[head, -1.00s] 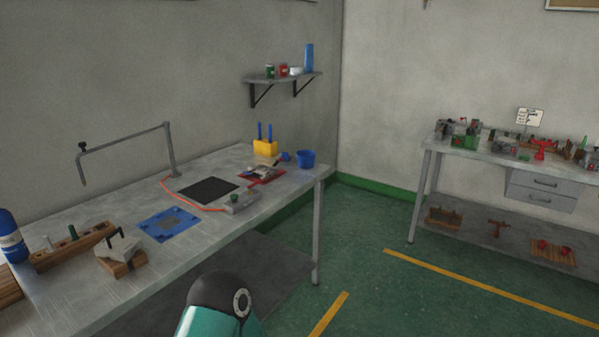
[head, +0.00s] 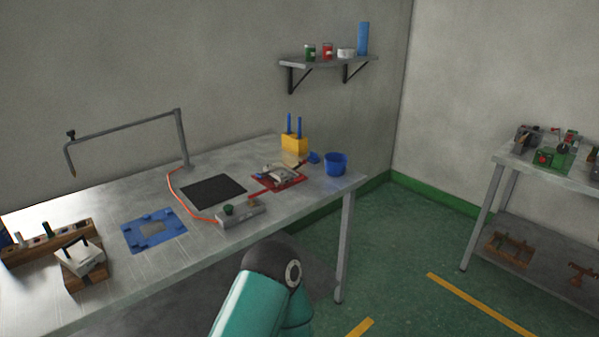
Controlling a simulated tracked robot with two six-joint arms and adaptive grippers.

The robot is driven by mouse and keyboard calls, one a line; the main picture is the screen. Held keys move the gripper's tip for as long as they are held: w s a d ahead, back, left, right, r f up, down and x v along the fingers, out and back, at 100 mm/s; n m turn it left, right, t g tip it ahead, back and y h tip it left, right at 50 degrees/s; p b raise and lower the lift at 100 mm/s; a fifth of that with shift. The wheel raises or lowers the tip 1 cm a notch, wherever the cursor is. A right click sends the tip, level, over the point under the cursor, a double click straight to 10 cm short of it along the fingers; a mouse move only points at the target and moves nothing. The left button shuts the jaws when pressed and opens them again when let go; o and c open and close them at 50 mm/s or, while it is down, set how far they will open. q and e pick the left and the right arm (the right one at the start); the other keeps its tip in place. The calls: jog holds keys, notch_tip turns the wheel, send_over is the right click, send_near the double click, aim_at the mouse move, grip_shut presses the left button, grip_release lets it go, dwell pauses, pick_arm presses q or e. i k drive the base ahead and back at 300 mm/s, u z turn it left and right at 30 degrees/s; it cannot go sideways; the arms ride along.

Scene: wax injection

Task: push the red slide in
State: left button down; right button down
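A red slide (head: 298,181) shows as a flat red plate on the grey metal workbench (head: 200,250), toward its right end. A small grey metal piece sits on the red plate; its details are too small to tell. A red strip reaches out from the plate's left side toward the black pad. My teal and black arm rises from the bottom middle, in front of the bench. Neither of my grippers shows in this view.
A hooked grey pipe (head: 125,126) rises at the back. Green floor lies open to the right.

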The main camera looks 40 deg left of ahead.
aim_at(297, 178)
jog(key=u, duration=0.6)
jog(key=i, duration=1.25)
jog(key=u, duration=0.85)
jog(key=k, duration=0.7)
jog(key=u, duration=0.15)
jog(key=i, duration=0.75)
jog(key=z, duration=0.1)
